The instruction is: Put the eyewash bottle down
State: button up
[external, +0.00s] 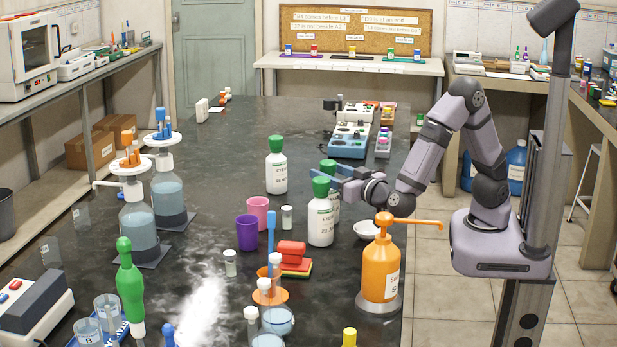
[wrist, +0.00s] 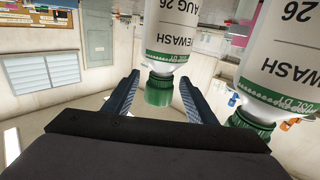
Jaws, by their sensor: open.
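Three white eyewash bottles with green caps stand upright on the dark bench in the external view. One stands apart at the back (external: 276,174). The near one (external: 320,222) partly hides another just behind it (external: 335,204). My gripper (external: 326,175) is at cap height by this close pair, its blue fingers pointing left. In the wrist view, which is upside down, the fingers (wrist: 161,80) are spread apart, with one eyewash bottle (wrist: 175,35) between them in the picture and its cap clear of both. The other bottle (wrist: 275,65) is to the right, outside the fingers.
An orange pump bottle (external: 381,270) stands close below my arm, with a white dish (external: 366,230) behind it. Purple (external: 247,233) and pink (external: 258,212) cups and a small vial (external: 287,218) are left of the pair. Bench around the back bottle is clear.

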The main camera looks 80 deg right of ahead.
jog(key=v, duration=0.7)
jog(key=shift+b, duration=0.4)
jog(key=w+a+r+n+y+p, duration=0.1)
jog(key=w+a+r+y+p, duration=0.1)
jog(key=r+y+p, duration=0.1)
jog(key=w+a+r+n+y+p, duration=0.1)
jog(key=w+a+r+y+p, duration=0.1)
jog(key=r+y+p, duration=0.1)
jog(key=w+a+r+n+y+p, duration=0.1)
jog(key=w+a+r+y+p, duration=0.1)
jog(key=p, duration=0.5)
jog(key=shift+w+r+n+y, duration=0.2)
jog(key=shift+w+r+y, duration=0.15)
jog(key=shift+y, duration=0.35)
jog(key=shift+w+r+n+y, duration=0.2)
jog(key=shift+w+r+y, duration=0.1)
jog(key=shift+y, duration=0.4)
jog(key=shift+s+a+n+g+y+p, duration=0.2)
jog(key=shift+n+g+y+p, duration=0.3)
jog(key=shift+y+p, duration=0.35)
jog(key=s+d+n+g+p, duration=0.1)
jog(key=s+d+g+p, duration=0.5)
jog(key=s, duration=0.5)
jog(key=s+d+n+g+p, duration=0.2)
jog(key=s+d+g+p, duration=0.4)
jog(key=s, duration=0.6)
jog(key=d+h+p, duration=0.1)
jog(key=d+p, duration=0.1)
jog(key=shift+d+r+g+p, duration=0.3)
jog(key=shift+g+p, duration=0.1)
